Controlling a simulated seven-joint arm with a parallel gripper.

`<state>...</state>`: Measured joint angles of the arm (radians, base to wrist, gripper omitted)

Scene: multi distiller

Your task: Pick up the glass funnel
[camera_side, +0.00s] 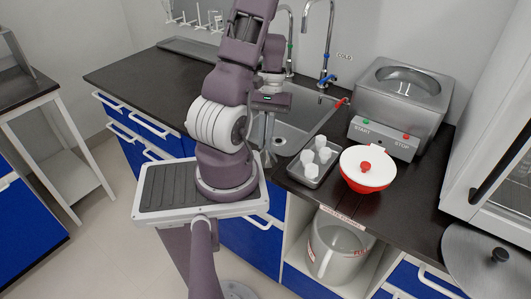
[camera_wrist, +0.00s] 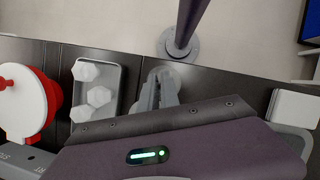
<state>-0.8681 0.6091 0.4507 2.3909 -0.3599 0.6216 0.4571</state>
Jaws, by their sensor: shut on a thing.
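My gripper (camera_side: 268,150) points down over the counter's front edge, between my arm's base and the small grey tray. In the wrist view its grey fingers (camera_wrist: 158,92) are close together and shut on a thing. The held glass funnel is clear and barely stands out between the fingers. Its outline and tilt cannot be made out, and my arm hides part of this spot in the side view. No other funnel shows plainly on the counter.
A grey tray (camera_side: 311,178) with several white pieces stands right of my gripper. A red and white lidded bowl (camera_side: 367,170) stands beyond it. The sink (camera_side: 300,118) lies behind, with taps. A steel START/STOP heater (camera_side: 402,100) stands at the back right.

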